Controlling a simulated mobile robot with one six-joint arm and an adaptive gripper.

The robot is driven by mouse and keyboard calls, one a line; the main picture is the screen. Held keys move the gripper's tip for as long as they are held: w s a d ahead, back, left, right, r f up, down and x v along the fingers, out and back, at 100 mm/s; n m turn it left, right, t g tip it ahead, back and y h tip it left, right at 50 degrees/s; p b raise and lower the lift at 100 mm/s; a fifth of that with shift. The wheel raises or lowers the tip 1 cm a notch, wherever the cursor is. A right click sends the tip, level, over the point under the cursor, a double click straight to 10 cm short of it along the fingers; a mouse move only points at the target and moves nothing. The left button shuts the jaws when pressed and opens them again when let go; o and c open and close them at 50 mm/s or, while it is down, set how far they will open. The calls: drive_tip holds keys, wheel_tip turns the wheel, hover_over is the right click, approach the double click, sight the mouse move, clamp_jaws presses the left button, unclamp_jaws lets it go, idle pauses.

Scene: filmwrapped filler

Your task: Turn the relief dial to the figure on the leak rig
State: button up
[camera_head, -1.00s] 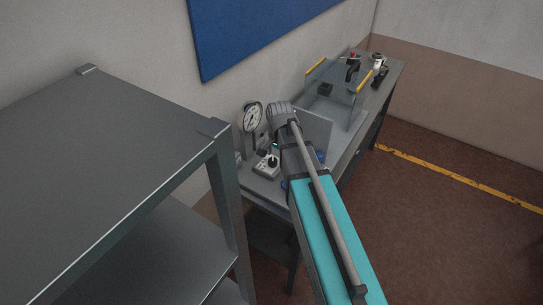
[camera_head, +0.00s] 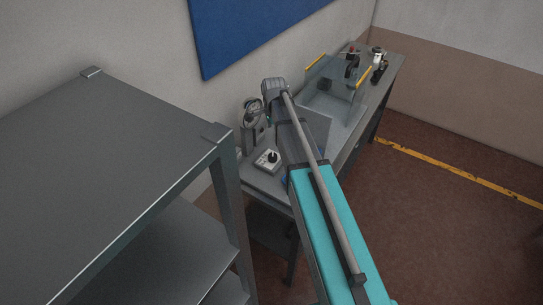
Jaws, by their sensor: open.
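A small light box with a black knob (camera_head: 272,156) sits on the near end of the grey bench, just left of my arm. It may be the relief dial; its markings are too small to read. A round gauge with a white face (camera_head: 251,112) stands behind it near the wall, partly covered now, and its reading cannot be made out. My arm reaches over the bench from the lower right, its joint near the gauge. My gripper is hidden behind the arm.
A grey metal shelf unit (camera_head: 135,135) fills the left, close to the bench. A clear guard with yellow edges (camera_head: 315,62) stands farther along the bench (camera_head: 352,140), with small devices (camera_head: 379,66) at the far end. A blue board (camera_head: 245,30) hangs on the wall. Open floor lies right.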

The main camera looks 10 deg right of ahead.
sight(273, 156)
drive_tip(key=shift+f, duration=0.15)
wheel_tip(273, 156, down, 13)
drive_tip(key=b, duration=1.3)
drive_tip(key=shift+w+f+b, duration=0.15)
drive_tip(key=shift+f+b, duration=0.05)
drive_tip(key=shift+b, duration=0.15)
